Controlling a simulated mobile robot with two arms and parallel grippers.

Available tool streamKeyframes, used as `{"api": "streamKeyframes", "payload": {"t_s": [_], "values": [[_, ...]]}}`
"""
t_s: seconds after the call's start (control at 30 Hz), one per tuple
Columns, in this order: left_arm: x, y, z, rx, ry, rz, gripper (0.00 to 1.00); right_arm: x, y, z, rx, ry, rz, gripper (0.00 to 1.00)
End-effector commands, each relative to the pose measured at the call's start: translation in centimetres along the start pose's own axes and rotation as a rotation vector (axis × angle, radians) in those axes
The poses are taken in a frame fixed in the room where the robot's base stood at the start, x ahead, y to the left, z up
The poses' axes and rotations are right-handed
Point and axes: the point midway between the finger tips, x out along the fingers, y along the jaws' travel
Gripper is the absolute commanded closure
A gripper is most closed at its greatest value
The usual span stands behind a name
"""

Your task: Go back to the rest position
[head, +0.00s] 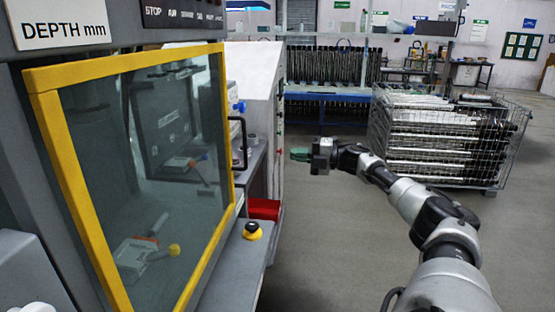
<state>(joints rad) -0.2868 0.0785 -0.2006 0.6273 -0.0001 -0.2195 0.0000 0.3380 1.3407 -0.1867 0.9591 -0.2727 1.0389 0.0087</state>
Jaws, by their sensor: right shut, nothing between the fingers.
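My right arm comes in from the lower right and reaches forward over the open floor. My right gripper (300,154) is at its end, near the middle of the head view. It points left toward the side of the machine, with greenish fingertips, and is shut and empty. It looks apart from the machine's side, though the exact distance is hard to tell. My left gripper is not in view.
The machine with a yellow-framed window (130,170) fills the left side. A yellow and black button (252,231) and a red bin (264,209) are on its side. A wire crate of tubes (440,140) stands behind my right arm. Grey floor (330,240) is clear.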

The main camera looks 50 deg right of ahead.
Motion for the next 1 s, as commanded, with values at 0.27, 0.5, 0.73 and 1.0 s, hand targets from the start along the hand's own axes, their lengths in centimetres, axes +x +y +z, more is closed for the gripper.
{"api": "streamKeyframes", "payload": {"t_s": [0.27, 0.5, 0.73, 1.0], "values": [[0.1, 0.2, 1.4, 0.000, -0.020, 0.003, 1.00, -0.5, 0.0, 0.1, 0.000, 0.001, 0.000, 1.00], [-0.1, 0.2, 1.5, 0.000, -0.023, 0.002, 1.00, 0.5, -5.9, 0.6, 0.114, -0.077, 0.004, 1.00], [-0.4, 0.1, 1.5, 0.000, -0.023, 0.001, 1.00, 1.0, -22.7, -0.8, 0.422, -0.330, -0.035, 1.00], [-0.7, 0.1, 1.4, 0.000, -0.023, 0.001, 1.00, -1.7, -41.8, -8.6, 0.750, -0.632, -0.177, 1.00]]}}
